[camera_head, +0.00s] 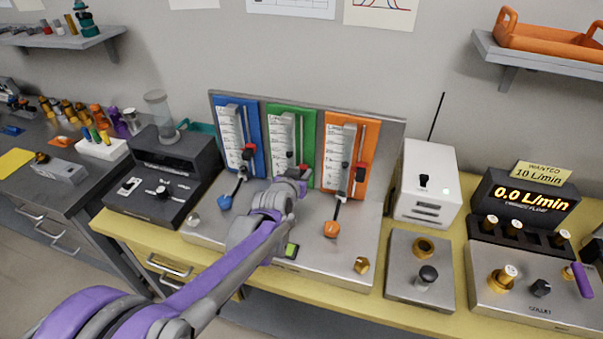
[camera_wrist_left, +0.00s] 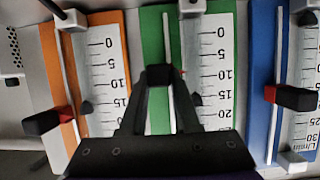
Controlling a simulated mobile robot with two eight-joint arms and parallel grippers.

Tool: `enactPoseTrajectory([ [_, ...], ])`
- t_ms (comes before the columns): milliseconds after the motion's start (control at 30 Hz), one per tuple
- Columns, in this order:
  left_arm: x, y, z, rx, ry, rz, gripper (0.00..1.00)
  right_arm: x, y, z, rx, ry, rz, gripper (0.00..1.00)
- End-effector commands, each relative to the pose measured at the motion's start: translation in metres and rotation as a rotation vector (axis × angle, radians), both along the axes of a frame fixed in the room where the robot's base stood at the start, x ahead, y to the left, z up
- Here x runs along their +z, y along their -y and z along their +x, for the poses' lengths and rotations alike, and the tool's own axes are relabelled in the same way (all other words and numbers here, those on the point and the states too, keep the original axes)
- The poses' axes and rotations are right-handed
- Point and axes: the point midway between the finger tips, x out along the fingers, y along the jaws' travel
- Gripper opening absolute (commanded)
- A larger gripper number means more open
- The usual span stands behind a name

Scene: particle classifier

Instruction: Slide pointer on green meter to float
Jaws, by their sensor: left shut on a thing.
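The green meter (camera_head: 275,122) stands between the blue and orange meters on the grey panel. My left gripper (camera_head: 303,180) is at its lower right and shut on its black pointer. In the left wrist view, which shows the scales upside down, the gripper (camera_wrist_left: 160,75) holds the pointer over the green meter (camera_wrist_left: 152,40), with a bit of red showing near the 10 mark. The dark float (camera_wrist_left: 196,99) sits near the 15 mark, so the pointer is lower on the meter than the float. My fingers hide most of the pointer.
The blue meter (camera_head: 225,112) and orange meter (camera_head: 335,130) flank the green one; the orange pointer (camera_wrist_left: 45,122) and blue pointer (camera_wrist_left: 295,97) stick out close by. A blue knob (camera_head: 225,203) and orange knob (camera_head: 331,229) stand in front. A white box (camera_head: 425,170) is at the right.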

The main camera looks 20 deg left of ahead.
Motion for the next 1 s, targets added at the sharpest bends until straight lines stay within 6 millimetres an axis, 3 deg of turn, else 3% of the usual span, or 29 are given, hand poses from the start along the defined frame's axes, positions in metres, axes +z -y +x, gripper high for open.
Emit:
enactPoseTrajectory([
  [133, 0.009, 0.000, 0.000, 0.000, 0.000, 0.000, 0.00, 0.007, 0.000, 0.001, 0.000, 0.002, 0.000, 0.42],
  [400, 0.050, 0.000, 0.000, 0.000, 0.001, 0.001, 0.00, 0.035, 0.000, 0.007, 0.000, 0.015, 0.000, 0.42],
  [667, 0.047, 0.000, 0.000, 0.000, 0.000, 0.001, 0.00, 0.032, 0.000, 0.007, 0.000, 0.013, 0.000, 0.42],
  [700, 0.047, 0.000, 0.000, 0.000, 0.000, 0.000, 0.35, 0.032, 0.000, 0.007, 0.000, 0.013, 0.000, 0.42],
  [733, 0.047, 0.000, 0.000, 0.000, 0.000, 0.000, 0.41, 0.032, 0.000, 0.007, 0.000, 0.013, 0.000, 0.42],
  [1000, 0.047, 0.000, 0.000, 0.000, 0.000, 0.000, 0.42, 0.032, 0.000, 0.007, 0.000, 0.013, 0.000, 0.42],
])
